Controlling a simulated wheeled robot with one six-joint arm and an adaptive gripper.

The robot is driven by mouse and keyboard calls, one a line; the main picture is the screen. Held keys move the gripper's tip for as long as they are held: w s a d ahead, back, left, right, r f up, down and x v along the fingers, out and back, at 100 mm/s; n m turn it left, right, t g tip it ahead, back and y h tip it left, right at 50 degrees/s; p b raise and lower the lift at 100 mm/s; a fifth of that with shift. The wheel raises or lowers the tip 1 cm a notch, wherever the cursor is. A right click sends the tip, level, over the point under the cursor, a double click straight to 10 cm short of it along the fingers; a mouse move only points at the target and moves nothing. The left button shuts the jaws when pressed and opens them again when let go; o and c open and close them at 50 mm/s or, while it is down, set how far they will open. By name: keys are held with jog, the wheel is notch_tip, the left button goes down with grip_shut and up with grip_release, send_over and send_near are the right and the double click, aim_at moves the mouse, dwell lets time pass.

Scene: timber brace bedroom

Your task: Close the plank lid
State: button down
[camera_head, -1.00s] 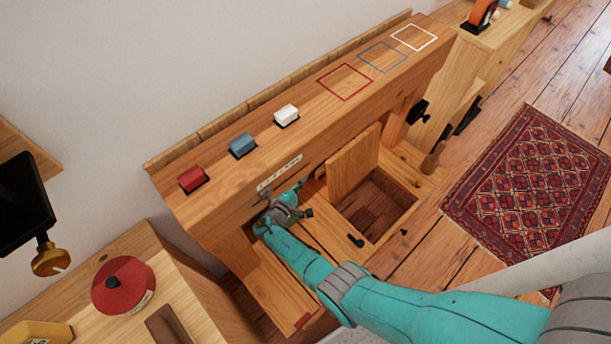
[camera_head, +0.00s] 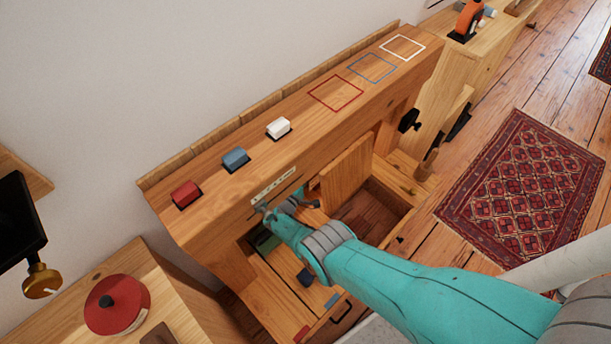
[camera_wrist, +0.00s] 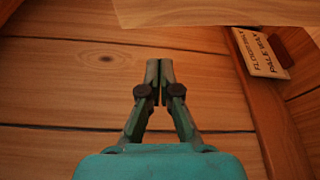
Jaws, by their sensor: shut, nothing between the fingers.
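The plank lid (camera_head: 347,168) is a light wooden panel. It stands raised, almost upright, at the left edge of a dark floor opening (camera_head: 392,200) under the bench. My gripper (camera_wrist: 158,65) is shut and empty in the wrist view, with wooden planks (camera_wrist: 60,85) behind its fingertips. In the head view it is low in front of the bench, left of the lid, and my arm hides part of it. A pale wooden board edge (camera_wrist: 215,12) crosses the top of the wrist view; I cannot tell whether it is the lid.
The bench top (camera_head: 235,185) holds red (camera_head: 186,194), blue (camera_head: 235,159) and white (camera_head: 279,128) blocks. A lettered card (camera_wrist: 262,52) is at upper right in the wrist view. A black handle (camera_head: 341,314) lies low in front. A patterned rug (camera_head: 520,190) covers floor at right.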

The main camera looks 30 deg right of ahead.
jog(key=shift+s+f, duration=0.1)
jog(key=shift+s, duration=0.3)
jog(key=shift+s+d+r, duration=0.2)
jog(key=shift+s+r, duration=0.05)
jog(key=shift+s, duration=0.55)
jog(key=shift+s+d+r, duration=0.15)
jog(key=shift+s+r, duration=0.05)
jog(key=shift+s, duration=0.55)
jog(key=shift+s, duration=0.15)
